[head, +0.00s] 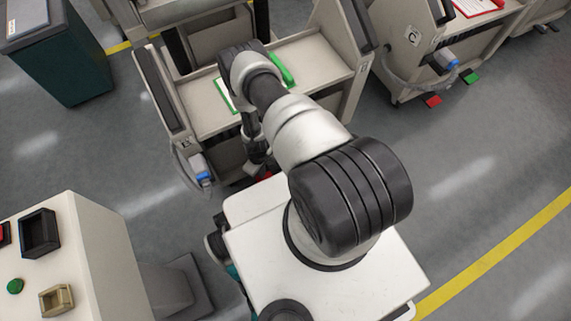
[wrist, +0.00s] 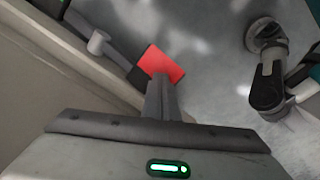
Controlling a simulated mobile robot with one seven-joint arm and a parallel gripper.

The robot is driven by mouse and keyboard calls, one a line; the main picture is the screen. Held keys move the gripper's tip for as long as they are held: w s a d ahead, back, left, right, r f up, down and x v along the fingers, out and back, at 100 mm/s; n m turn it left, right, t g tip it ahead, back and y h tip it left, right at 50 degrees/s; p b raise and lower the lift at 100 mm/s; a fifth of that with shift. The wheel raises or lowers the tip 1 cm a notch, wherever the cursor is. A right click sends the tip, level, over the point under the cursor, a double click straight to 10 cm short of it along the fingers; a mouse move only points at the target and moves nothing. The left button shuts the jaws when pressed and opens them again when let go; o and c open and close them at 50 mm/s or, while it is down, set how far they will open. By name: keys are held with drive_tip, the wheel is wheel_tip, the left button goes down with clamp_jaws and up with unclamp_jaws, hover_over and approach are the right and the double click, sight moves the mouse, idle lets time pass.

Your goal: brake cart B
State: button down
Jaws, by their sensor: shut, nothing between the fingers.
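A beige feeder cart (head: 215,105) stands in the middle of the head view, behind my arm. Its label is too small to read surely. A red pedal (wrist: 160,62) sticks out low from the cart's side in the wrist view; only a sliver of red (head: 265,175) shows in the head view. My gripper (wrist: 160,85) points down with its fingers shut and empty. The fingertips overlap the pedal's near edge in the wrist view; I cannot tell whether they touch it. In the head view my gripper (head: 258,160) is low at the cart's near side, partly hidden.
Another cart marked C (head: 413,36) stands at the right, with a red pedal (head: 432,100) and a green pedal (head: 471,77). A dark green bin (head: 60,60) is at the upper left. A beige console (head: 90,230) with buttons is at the lower left. Grey floor lies between.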

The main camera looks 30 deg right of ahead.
wheel_tip(320, 180, up, 10)
drive_tip(key=p, duration=0.7)
idle(0.6)
